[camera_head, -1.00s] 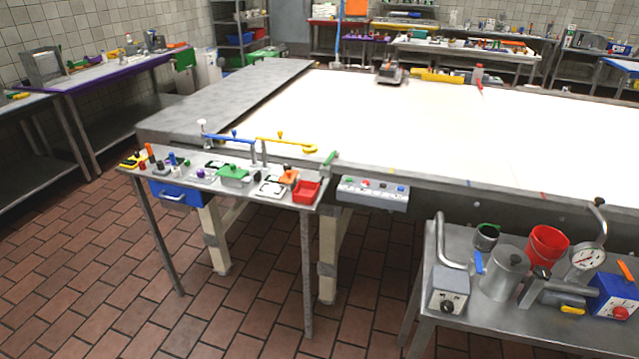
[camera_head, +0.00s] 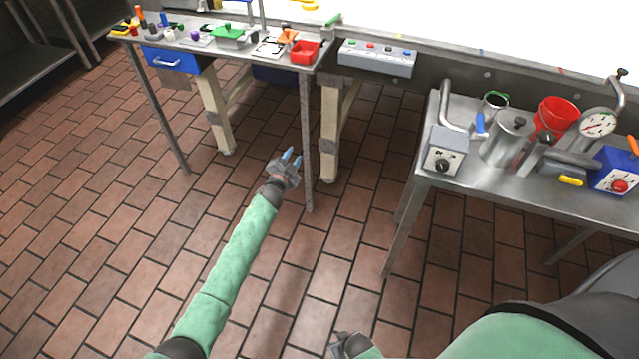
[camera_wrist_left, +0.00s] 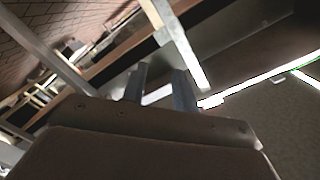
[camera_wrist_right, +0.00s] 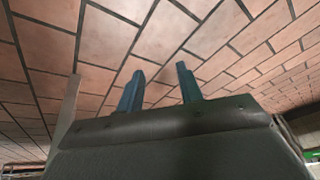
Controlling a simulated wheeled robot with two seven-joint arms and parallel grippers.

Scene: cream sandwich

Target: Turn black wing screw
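I cannot single out the black wing screw for certain. Small black parts stand among the coloured pieces on the left bench (camera_head: 210,53), and a black knob (camera_head: 442,165) sits on the front of a grey box on the right bench. My left gripper (camera_head: 292,158) is in front of the left bench's right leg, below the bench top. It is empty, with its fingers apart in the left wrist view (camera_wrist_left: 160,88). My right gripper (camera_head: 338,346) is low at the bottom edge of the head view. Its fingers are apart and empty over the floor in the right wrist view (camera_wrist_right: 158,85).
The left bench carries a red tray (camera_head: 305,52), a green part (camera_head: 230,33) and a blue drawer (camera_head: 172,61). A grey button box (camera_head: 376,58) is beside it. The right bench holds a metal pot (camera_head: 507,140), red bucket (camera_head: 555,115) and gauge (camera_head: 597,124). Tiled floor is free between.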

